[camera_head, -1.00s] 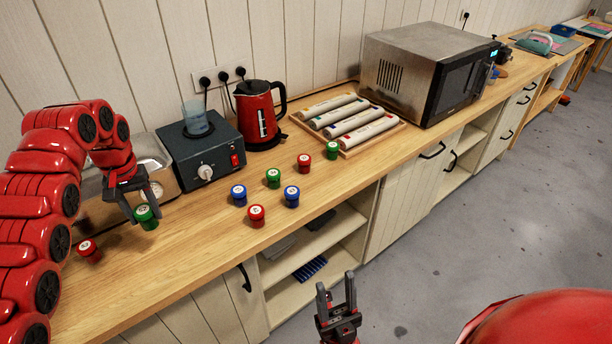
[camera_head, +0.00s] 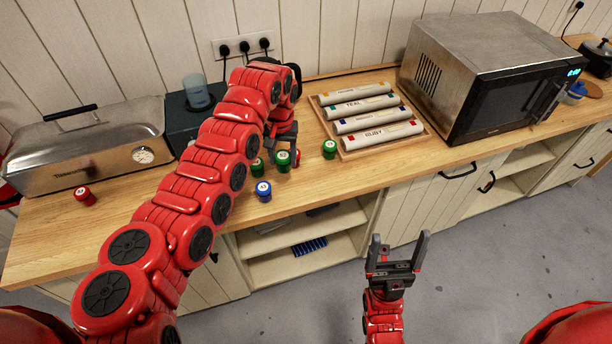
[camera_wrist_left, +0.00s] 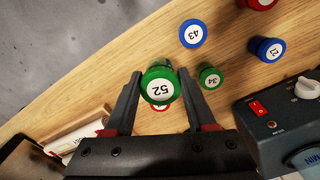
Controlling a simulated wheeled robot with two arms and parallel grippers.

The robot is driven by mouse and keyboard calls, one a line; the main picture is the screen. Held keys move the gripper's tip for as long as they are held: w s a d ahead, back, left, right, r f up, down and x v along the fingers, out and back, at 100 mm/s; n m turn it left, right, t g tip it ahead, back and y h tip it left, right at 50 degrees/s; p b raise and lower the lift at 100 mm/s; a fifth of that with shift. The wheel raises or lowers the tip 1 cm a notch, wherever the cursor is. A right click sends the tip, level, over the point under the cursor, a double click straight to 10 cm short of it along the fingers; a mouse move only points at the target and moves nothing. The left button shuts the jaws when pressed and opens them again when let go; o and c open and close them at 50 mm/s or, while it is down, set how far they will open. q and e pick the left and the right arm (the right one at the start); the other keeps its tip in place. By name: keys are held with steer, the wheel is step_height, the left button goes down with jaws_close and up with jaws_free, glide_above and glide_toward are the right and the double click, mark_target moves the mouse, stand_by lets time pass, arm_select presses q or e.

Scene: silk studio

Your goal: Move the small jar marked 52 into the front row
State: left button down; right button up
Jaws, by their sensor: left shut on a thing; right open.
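The green jar marked 52 (camera_head: 283,162) is gripped by my left gripper (camera_head: 281,143), just right of another green jar (camera_head: 257,166). The wrist view shows the 52 label on its white lid (camera_wrist_left: 158,88), between the two fingers of my left gripper (camera_wrist_left: 158,98). The wrist view also shows the green jar 34 (camera_wrist_left: 210,75) and the blue jar 43 (camera_wrist_left: 193,33). Whether the held jar touches the counter I cannot tell. My right gripper (camera_head: 397,250) is open and empty in front of the counter.
A blue jar (camera_head: 264,190) stands near the counter's front edge. A green jar (camera_head: 329,149) stands by the wooden tray of rolls (camera_head: 388,153). A red jar (camera_head: 84,196) is far left. The microwave (camera_head: 490,75) is right. My left arm hides part of the counter.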

arm_select(q)
steer(key=s+f+n+p, duration=0.1)
steer(key=s+f+p, duration=0.15)
steer(key=s, duration=0.25)
steer(key=s+a+f+n+p, duration=0.1)
steer(key=s+p, duration=0.2)
steer(key=s, duration=0.1)
steer(key=s+f+n+p, duration=0.1)
steer(key=s+p, duration=0.2)
steer(key=s, duration=0.2)
steer(key=w+d+b, duration=0.2)
steer(key=w+b, duration=0.2)
steer(key=w+d+f+b, duration=0.1)
steer(key=w+b, duration=0.4)
steer(key=w+d+f+b, duration=0.1)
steer(key=w+d+b, duration=0.1)
steer(key=w+b, duration=0.2)
steer(key=shift+w+d+f, duration=0.2)
steer(key=shift+w+d, duration=0.15)
steer(key=shift+w+d+r+b, duration=0.2)
steer(key=shift+w+b, duration=0.2)
steer(key=shift+b, duration=0.4)
steer(key=shift+w+d+b, duration=0.1)
steer(key=shift+b, duration=0.45)
steer(key=shift+f+p, duration=0.15)
steer(key=shift+p, duration=0.55)
steer(key=shift+f, duration=1.5)
